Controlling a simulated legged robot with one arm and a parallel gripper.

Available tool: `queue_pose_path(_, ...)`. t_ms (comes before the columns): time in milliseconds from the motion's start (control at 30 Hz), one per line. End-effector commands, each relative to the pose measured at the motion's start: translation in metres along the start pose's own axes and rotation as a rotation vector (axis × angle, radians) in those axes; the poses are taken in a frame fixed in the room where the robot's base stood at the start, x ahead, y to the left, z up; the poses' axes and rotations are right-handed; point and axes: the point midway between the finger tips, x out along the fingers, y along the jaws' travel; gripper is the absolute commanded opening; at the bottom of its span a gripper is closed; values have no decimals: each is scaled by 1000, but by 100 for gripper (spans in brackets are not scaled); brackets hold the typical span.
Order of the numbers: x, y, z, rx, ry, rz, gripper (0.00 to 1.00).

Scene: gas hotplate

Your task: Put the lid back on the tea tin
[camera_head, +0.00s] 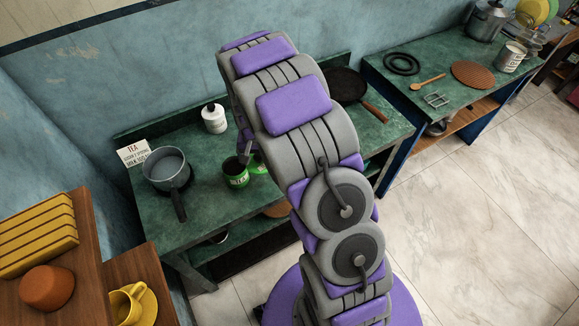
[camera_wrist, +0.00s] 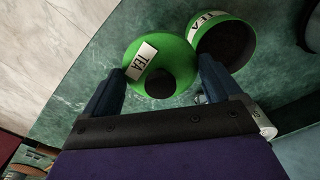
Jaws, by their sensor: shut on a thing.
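The tea tin (camera_wrist: 224,63) is green with a white TEA label and stands open, its dark inside showing in the wrist view. In the head view the tin (camera_head: 235,181) is on the green worktop. The green lid (camera_wrist: 178,58), with a white TEA label and a dark round part, is between the fingers of my gripper (camera_wrist: 160,85). The gripper is shut on it. The lid is beside the tin, not over its opening; I cannot tell whether they touch. In the head view a green part (camera_head: 259,168) behind my arm is mostly hidden.
A grey saucepan (camera_head: 167,169) and a TEA card (camera_head: 133,153) stand left of the tin. A frying pan (camera_head: 348,85) lies to the right. A second counter (camera_head: 400,83) holds several kitchen things.

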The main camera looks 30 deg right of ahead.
Motion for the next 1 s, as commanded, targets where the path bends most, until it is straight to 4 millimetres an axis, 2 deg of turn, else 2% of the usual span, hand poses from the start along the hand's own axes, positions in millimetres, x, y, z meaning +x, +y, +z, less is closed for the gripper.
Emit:
queue_pose_path(33, -13, -22, -3, -62, 4, -4, 63)
queue_pose_path(100, -22, -42, -4, -132, 1, -3, 63)
queue_pose_path(200, -34, -66, -6, -209, -1, -2, 63)
queue_pose_path(300, -41, -79, -6, -257, -2, -2, 63)
queue_pose_path(567, -41, -88, -8, -287, -1, -2, 63)
queue_pose_path(1000, -8, -87, -6, -285, -4, 0, 63)
